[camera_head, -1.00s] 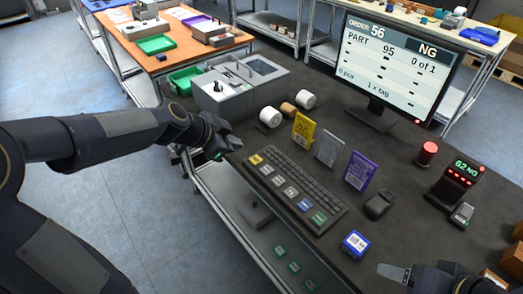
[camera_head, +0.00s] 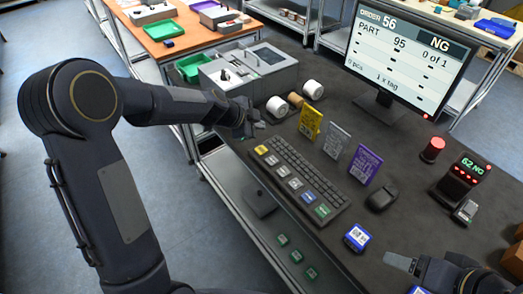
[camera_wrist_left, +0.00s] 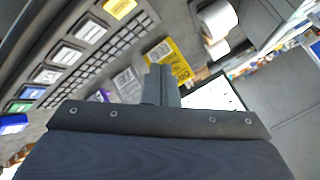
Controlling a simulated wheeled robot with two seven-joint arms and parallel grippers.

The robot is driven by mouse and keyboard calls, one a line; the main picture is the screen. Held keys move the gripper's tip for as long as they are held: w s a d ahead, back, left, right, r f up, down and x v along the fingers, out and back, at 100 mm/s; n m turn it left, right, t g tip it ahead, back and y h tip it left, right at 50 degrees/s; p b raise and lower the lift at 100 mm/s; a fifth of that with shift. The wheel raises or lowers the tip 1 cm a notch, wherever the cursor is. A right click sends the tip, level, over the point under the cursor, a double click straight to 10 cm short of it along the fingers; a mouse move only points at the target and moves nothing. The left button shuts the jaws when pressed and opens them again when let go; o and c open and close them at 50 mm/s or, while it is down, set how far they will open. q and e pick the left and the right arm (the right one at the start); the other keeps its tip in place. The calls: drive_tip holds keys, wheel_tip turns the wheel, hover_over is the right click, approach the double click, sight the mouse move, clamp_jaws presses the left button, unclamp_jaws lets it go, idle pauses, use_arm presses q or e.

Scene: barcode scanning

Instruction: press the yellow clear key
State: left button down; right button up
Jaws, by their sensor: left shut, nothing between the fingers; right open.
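The yellow clear key (camera_head: 262,150) is at the far left end of the keyboard (camera_head: 300,180), above a row of grey, blue and green keys. In the left wrist view the yellow key (camera_wrist_left: 120,8) is at the top, beyond the keyboard's rows of small keys. My left gripper (camera_head: 256,124) is shut and empty, above the desk just behind the yellow key and apart from it. Its closed fingers (camera_wrist_left: 161,84) point toward the yellow card in the wrist view. My right gripper (camera_head: 392,262) shows partly at the lower right, open, near a blue-and-white box (camera_head: 357,238).
Yellow (camera_head: 310,122), grey (camera_head: 337,141) and purple (camera_head: 364,166) cards stand behind the keyboard. White rolls (camera_head: 277,106) and a grey box (camera_head: 250,72) are near my left gripper. A monitor (camera_head: 400,55) reads NG. A mouse (camera_head: 382,197) lies right of the keyboard.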

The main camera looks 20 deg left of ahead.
use_arm(q)
drive_tip(key=b, duration=0.4)
hover_over(258, 151)
wheel_tip(258, 151, down, 7)
drive_tip(key=shift+r, duration=0.2)
drive_tip(key=shift+d+f+b, duration=0.1)
drive_tip(key=shift+f+b, duration=0.45)
drive_tip(key=shift+b, duration=0.3)
idle(0.9)
drive_tip(key=shift+f+b, duration=0.35)
drive_tip(key=shift+b, duration=0.35)
drive_tip(key=shift+f+b, duration=0.5)
drive_tip(key=shift+b, duration=0.15)
idle(0.6)
drive_tip(key=shift+r, duration=0.15)
drive_tip(key=shift+r+p, duration=0.4)
drive_tip(key=shift+r, duration=0.35)
